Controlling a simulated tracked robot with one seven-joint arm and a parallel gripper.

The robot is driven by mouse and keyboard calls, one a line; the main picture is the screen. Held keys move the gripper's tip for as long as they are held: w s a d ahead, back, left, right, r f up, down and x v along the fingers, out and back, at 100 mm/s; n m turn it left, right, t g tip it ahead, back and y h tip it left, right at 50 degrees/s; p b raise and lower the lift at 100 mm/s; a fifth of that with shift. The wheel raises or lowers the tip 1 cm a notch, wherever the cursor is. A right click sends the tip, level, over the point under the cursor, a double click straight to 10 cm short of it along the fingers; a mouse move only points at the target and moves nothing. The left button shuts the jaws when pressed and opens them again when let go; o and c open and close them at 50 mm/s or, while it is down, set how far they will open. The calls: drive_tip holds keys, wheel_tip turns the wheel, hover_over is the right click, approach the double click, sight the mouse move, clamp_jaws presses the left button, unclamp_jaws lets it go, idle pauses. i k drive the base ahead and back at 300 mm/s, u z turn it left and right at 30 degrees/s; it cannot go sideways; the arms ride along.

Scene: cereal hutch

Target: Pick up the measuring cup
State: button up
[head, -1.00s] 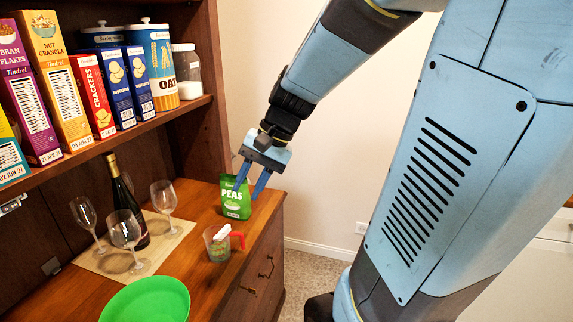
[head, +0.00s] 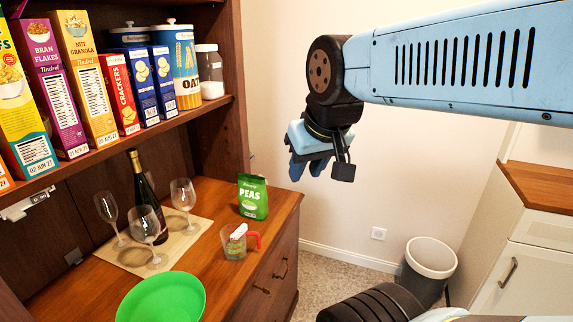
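The measuring cup (head: 231,248) is clear with a red handle (head: 256,238) pointing right. It stands upright on the wooden counter of the hutch, near the front edge, with something white and red showing at its rim. My gripper (head: 307,172) is in the air above and to the right of the cup, well apart from it, in front of the pale wall. Its two blue fingers are apart and point downward, and nothing shows between them.
A green PEAS bag (head: 253,197) stands behind the cup. A green bowl (head: 162,298) is at front left. Wine glasses (head: 183,196) and a dark bottle (head: 146,192) stand on a beige mat (head: 196,229). Boxes line the shelf above. A bin (head: 428,258) is on the floor.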

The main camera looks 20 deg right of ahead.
sight(233, 235)
drive_tip(key=u, duration=1.5)
drive_tip(key=i, duration=0.1)
drive_tip(key=z, duration=3.05)
drive_tip(key=k, duration=0.85)
drive_tip(key=u, duration=0.3)
